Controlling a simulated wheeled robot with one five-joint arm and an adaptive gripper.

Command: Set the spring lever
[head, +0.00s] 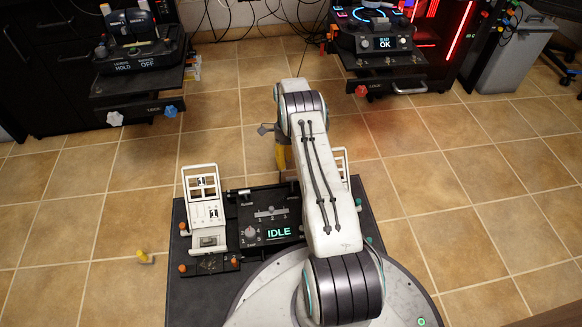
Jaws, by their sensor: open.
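I cannot tell for sure which part is the spring lever. Two dark levers (139,27) stand on the left station, above small displays reading HOLD and OFF. The console (245,206) in front of me carries a small slider (271,212), a round knob (250,233) and a lit IDLE display (279,232). My gripper (283,163) hangs at the far end of my arm, behind the console, mostly hidden by the arm. A yellow piece and a dark part show there. Its fingertips are not clear, and I see nothing held in it.
A white switch panel (204,205) stands at the console's left; another (341,166) is partly behind my arm. Cables (255,14) run along the back wall. Tiled floor (470,190) is open at right.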

